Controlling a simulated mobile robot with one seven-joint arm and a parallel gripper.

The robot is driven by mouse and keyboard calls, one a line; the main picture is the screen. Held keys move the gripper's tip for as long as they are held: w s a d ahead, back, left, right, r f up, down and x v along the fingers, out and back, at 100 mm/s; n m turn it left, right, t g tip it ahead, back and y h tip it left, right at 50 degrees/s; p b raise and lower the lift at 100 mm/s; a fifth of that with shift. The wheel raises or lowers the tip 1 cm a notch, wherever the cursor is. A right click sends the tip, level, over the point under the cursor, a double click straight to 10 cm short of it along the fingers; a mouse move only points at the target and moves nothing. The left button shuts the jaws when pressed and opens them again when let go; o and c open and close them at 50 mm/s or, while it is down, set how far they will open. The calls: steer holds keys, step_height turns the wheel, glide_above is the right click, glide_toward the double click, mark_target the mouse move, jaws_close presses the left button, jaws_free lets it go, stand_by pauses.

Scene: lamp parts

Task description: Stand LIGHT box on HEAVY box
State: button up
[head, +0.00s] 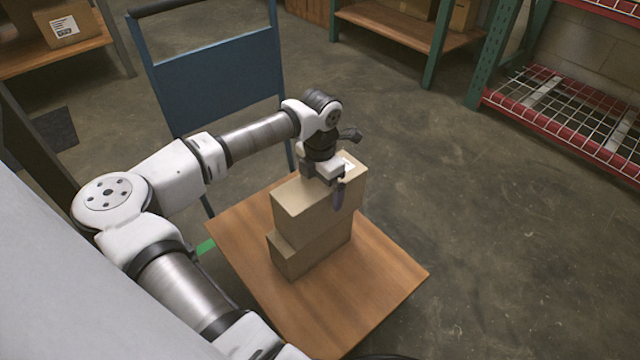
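Two plain brown cardboard boxes stand stacked on a wooden platform (375,285) in the head view. The upper box (290,212) is upright and rests on the lower box (300,257), slightly offset from it. A white label patch shows on top of the upper box near its far right end. I cannot read which box is LIGHT or HEAVY. My gripper (335,180) is over the upper box, pointing down. One dark finger lies along its right long side. The opposite finger is not clearly seen, so I cannot tell whether the gripper holds the box.
The platform belongs to a cart with a blue upright panel (220,85) behind the boxes. Bare wood is free right and in front of the stack. A red-edged wire rack (560,110) stands at right. Wooden shelves with boxes stand behind. Open concrete floor lies between.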

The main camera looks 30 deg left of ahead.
step_height(320, 180, up, 12)
steer(key=p, duration=0.4)
steer(key=shift+r, duration=0.15)
stand_by(0.4)
